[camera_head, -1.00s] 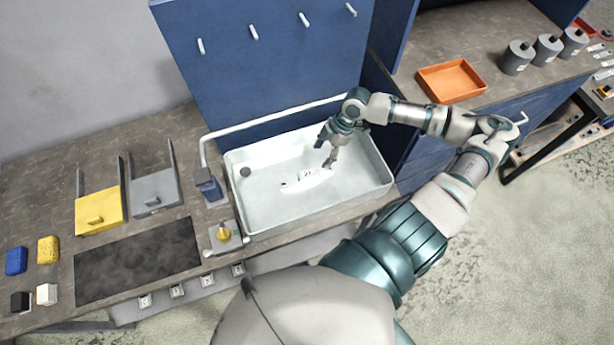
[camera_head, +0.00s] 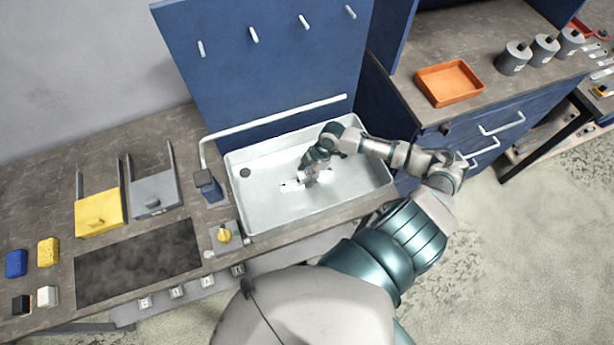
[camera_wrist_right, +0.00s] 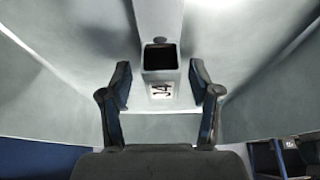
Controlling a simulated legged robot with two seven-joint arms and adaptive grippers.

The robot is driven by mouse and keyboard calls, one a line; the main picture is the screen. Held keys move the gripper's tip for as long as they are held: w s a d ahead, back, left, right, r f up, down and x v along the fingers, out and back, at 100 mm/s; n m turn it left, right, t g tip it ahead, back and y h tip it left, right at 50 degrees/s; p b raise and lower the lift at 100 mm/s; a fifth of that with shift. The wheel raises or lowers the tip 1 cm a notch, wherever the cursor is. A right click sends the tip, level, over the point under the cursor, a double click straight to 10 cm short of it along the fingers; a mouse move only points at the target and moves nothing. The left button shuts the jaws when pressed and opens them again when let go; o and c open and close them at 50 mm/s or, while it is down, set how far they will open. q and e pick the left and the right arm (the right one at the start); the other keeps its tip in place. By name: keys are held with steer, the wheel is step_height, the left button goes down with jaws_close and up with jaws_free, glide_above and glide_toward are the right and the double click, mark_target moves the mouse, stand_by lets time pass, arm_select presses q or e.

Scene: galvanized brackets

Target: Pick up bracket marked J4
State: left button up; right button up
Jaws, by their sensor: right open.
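The bracket marked J4 (camera_wrist_right: 161,74) is grey metal with a dark square opening and a white label reading J4. In the right wrist view it lies between my right gripper's two fingers (camera_wrist_right: 159,80), with a visible gap on each side. In the head view my right gripper (camera_head: 317,177) is open, low over the white sink basin (camera_head: 255,207). It partly covers the pale bracket pieces there (camera_head: 291,187), and the label cannot be read in that view. My left gripper is not in view.
The basin walls surround the gripper. A white pipe (camera_head: 275,117) runs along the basin's back edge below a blue pegged panel (camera_head: 255,75). An orange tray (camera_head: 449,83) sits on the right counter.

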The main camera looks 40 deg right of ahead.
jaws_close()
steer(key=shift+r, duration=0.15)
